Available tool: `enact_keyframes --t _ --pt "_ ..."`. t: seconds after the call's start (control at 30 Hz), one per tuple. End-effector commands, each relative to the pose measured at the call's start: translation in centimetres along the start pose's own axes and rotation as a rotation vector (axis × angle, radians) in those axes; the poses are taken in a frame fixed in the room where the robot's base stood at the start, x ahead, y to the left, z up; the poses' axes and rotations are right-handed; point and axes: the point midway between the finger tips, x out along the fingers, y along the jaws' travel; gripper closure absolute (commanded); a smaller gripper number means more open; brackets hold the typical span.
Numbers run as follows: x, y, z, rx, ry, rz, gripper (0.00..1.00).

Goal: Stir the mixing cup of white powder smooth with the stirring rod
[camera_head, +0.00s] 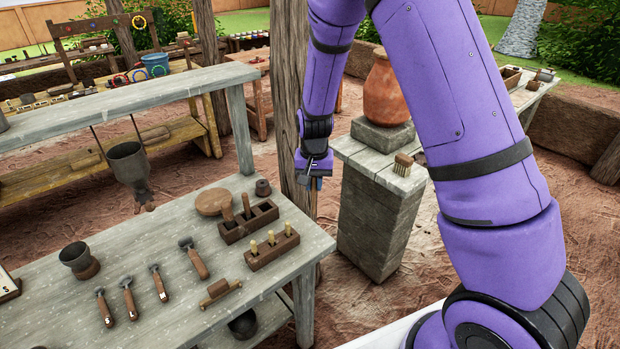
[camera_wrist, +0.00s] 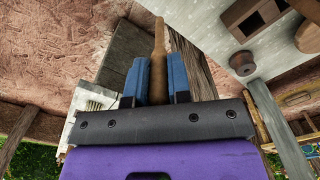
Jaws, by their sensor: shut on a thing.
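My gripper (camera_head: 318,184) hangs at the end of my arm between the grey table and the stone pedestal. In the wrist view its two blue fingers (camera_wrist: 157,82) are shut on a tan wooden rod (camera_wrist: 159,48), which points up and away from the fingers. I cannot make out the rod in the head view. A dark cup (camera_head: 75,255) stands on the table's left part, well apart from my gripper. Its inside looks dark, and I see no white powder. I cannot tell whether it is the mixing cup.
The grey table (camera_head: 120,245) holds several handled tools, a compartment box (camera_head: 250,229), a block with yellow-tipped pegs (camera_head: 272,252) and a round wooden disc (camera_head: 214,202). A wooden post (camera_head: 290,100) rises behind my gripper. The stone pedestal (camera_head: 372,220) bears a clay jar (camera_head: 387,92) and a brush (camera_head: 403,164).

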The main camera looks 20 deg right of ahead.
Motion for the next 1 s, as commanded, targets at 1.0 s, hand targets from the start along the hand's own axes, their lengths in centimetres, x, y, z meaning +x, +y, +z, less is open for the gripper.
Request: enact_keyframes --t 1.0 --pt "7.5 3.4 -3.7 -0.429 -0.002 0.002 0.98"
